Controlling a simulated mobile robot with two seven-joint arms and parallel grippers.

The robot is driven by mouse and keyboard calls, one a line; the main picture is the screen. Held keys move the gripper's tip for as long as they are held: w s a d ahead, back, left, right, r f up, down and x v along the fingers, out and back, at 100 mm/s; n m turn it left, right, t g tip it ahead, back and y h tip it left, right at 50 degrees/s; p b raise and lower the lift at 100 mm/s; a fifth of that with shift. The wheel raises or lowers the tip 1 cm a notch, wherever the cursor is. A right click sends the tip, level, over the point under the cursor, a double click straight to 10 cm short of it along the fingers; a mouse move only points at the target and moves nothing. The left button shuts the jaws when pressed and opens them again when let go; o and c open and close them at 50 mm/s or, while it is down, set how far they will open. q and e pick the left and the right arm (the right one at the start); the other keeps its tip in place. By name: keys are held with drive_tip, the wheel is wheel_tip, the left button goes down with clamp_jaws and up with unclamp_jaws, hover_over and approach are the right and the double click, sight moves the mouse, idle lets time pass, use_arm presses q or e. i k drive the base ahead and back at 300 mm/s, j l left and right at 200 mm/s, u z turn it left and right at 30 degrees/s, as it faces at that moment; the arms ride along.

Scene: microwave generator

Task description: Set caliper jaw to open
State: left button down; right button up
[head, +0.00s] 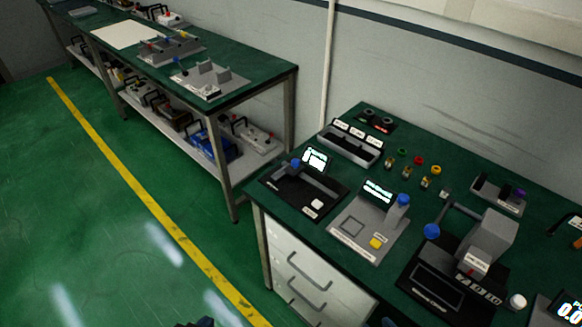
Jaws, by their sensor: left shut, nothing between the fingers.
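The device that looks most like the caliper is a black station (283,196) at the left end of the near bench. It has a grey slide bar (320,185), a blue knob (295,163), a lit display (315,159) and a white button (317,204). Its jaw gap is too small to read. My left gripper (205,322) barely shows at the bottom edge, shut and empty, well below and apart from the station. My right gripper cannot be made out.
A grey station with a yellow button (376,243) stands right of it, then a black-based device with a blue ball lever (432,231). A black tray (350,146) lies behind. White drawers (310,275) are under the bench. The green floor to the left is clear.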

sight(293, 169)
drive_tip(key=i+j+u, duration=0.1)
drive_tip(key=i+j, duration=0.15)
drive_tip(key=j, duration=0.2)
drive_tip(key=i+j, duration=0.25)
drive_tip(key=j, duration=0.2)
drive_tip(key=i+j+u, duration=0.15)
drive_tip(key=j, duration=0.25)
drive_tip(key=i+j, duration=0.05)
